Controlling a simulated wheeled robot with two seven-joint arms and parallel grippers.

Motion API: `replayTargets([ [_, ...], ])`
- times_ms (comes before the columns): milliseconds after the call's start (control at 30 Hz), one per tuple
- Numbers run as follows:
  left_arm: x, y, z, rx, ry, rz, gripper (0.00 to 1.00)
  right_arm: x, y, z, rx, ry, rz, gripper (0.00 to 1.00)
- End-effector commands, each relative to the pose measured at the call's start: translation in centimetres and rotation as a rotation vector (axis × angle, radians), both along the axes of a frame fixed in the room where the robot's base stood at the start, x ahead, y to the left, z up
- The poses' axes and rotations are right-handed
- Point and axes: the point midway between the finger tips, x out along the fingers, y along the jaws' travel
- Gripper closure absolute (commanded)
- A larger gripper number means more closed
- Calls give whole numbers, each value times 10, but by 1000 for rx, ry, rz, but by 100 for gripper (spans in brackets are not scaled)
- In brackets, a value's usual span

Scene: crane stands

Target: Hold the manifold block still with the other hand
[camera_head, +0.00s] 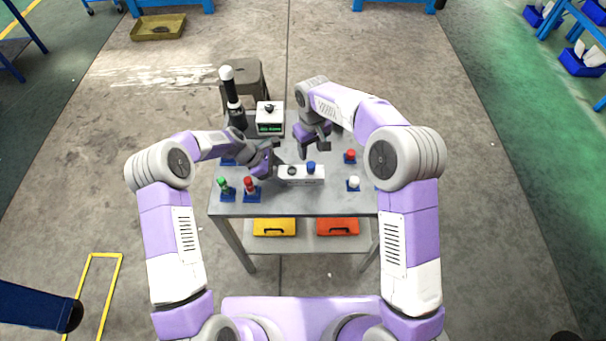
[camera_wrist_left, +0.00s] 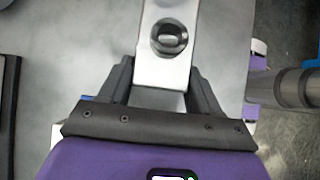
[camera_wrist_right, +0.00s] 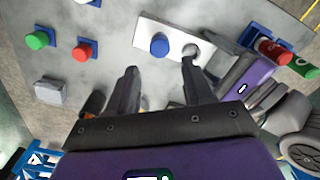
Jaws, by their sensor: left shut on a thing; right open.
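The manifold block (camera_head: 301,175) is a pale rectangular bar lying on the grey table. It has a blue cap (camera_head: 311,166) toward its right end and a dark round port (camera_head: 291,171) left of it. My left gripper (camera_head: 276,160) is shut on the block's left end. In the left wrist view the block (camera_wrist_left: 163,72) sits between the two fingers, with the port (camera_wrist_left: 169,38) just beyond the fingertips. My right gripper (camera_head: 316,149) is open and empty, behind the block. In the right wrist view the blue cap (camera_wrist_right: 160,44) lies beyond its open fingers.
Blue stands with a green cap (camera_head: 223,182) and a red cap (camera_head: 248,183) stand at the front left. A red cap (camera_head: 350,154) and a white cap (camera_head: 353,182) stand at the right. A box with a green display (camera_head: 270,127) sits at the back. The table (camera_head: 285,203) is clear in front.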

Motion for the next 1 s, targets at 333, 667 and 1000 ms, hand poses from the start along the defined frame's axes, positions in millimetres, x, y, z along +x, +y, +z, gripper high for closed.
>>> replayTargets([
  [333,0,0,0,0,0,1,78,-1,-1,-51,-3,3,-2,49],
  [667,0,0,0,0,-1,2,78,-1,-1,-74,-2,1,-2,49],
  [1000,1,0,0,0,-1,2,78,0,-1,-76,-1,0,-2,55],
])
